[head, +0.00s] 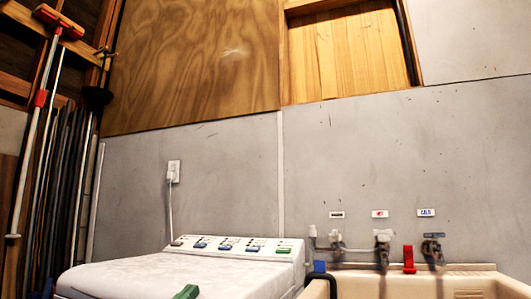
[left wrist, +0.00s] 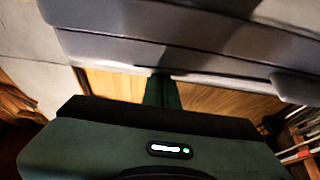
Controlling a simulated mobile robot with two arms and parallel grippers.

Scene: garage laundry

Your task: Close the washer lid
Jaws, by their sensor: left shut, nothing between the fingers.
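The white washer (head: 95,278) stands at the lower left of the head view, with its control panel (head: 236,245) along the back. Its lid (head: 160,277) looks flat and down on the top, and no raised lid shows. The front of the washer is cut off by the picture's bottom edge. My left gripper (head: 186,292) shows only as a green tip in front of the lid. In the left wrist view its dark green fingers (left wrist: 163,90) are together and empty, pointing at a grey-white panel edge (left wrist: 200,55); contact cannot be told. My right gripper is out of view.
A beige sink (head: 350,284) with taps (head: 383,247) and a red item (head: 408,260) stands right of the washer. Brooms and poles (head: 40,130) lean at the left. An outlet (head: 174,170) with a cord is on the grey wall behind.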

